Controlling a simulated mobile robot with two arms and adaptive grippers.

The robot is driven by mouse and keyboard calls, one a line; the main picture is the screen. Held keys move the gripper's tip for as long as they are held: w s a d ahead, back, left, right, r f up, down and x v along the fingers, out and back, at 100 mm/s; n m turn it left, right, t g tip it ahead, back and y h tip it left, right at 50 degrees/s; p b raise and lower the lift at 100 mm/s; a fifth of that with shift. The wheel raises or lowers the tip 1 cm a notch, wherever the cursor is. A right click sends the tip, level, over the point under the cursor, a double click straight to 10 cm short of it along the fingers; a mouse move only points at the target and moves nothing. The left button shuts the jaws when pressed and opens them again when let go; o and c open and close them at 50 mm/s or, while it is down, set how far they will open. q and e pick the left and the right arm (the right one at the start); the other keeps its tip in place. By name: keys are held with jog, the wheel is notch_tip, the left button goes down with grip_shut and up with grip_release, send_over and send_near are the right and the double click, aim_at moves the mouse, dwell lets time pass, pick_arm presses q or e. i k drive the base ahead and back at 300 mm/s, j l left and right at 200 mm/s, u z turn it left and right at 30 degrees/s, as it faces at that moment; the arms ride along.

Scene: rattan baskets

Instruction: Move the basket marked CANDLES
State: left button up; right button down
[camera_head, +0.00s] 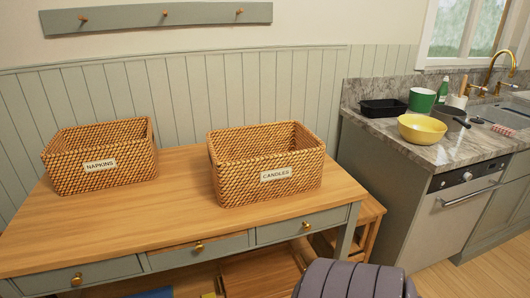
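The basket marked CANDLES (228,184) is a woven rattan basket with a white label on its front. It sits upright on the right part of the wooden table (120,225) and looks empty. Another rattan basket, marked NAPKINS (74,180), stands apart from it on the left part of the table. Neither of my grippers shows in the head view, and nothing touches either basket.
Bare tabletop lies between and in front of the baskets. A panelled wall (180,100) stands behind the table. To the right, a marble counter (425,150) holds a yellow bowl (421,130), a black tray (383,108) and a green container (421,100).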

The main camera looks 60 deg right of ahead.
aim_at(251, 164)
jog(key=z, duration=2)
